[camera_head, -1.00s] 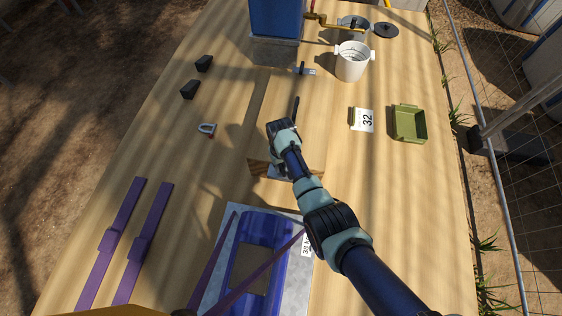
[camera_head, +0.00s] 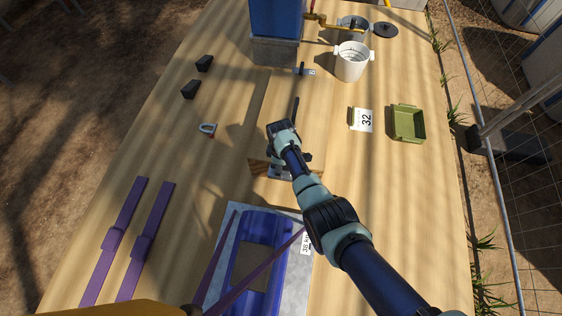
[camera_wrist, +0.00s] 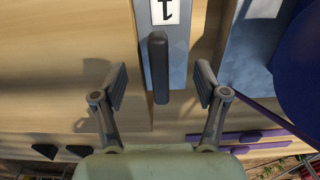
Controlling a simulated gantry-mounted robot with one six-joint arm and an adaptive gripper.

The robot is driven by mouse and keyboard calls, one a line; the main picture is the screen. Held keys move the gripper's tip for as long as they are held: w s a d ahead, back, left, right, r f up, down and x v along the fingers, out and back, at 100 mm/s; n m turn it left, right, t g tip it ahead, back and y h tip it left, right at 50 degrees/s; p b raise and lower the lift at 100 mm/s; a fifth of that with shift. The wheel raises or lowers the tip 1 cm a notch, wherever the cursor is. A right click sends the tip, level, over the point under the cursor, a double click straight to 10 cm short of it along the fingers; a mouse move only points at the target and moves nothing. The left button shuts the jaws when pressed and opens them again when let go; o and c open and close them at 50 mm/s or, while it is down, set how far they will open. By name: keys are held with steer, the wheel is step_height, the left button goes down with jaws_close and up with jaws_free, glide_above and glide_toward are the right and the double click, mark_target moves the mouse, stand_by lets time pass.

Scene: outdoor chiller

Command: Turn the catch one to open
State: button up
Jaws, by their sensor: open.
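Catch one shows in the wrist view as a dark, rounded lever (camera_wrist: 159,68) on a grey plate (camera_wrist: 178,50), with a "1" label (camera_wrist: 165,11) at the plate's top edge. The lever lies lengthwise in the picture. My gripper (camera_wrist: 161,86) is open, with one finger on each side of the lever and a visible gap to both. Whether the fingertips are level with it in height I cannot tell. In the head view my arm and gripper largely hide the catch, at a wooden block (camera_head: 258,168).
Two purple bars (camera_head: 152,225) lie at left. Bare table lies left of the block.

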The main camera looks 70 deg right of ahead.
step_height(320, 180, up, 7)
steer(key=p, duration=0.7)
steer(key=shift+r, duration=0.15)
step_height(320, 180, up, 12)
stand_by(0.4)
stand_by(0.3)
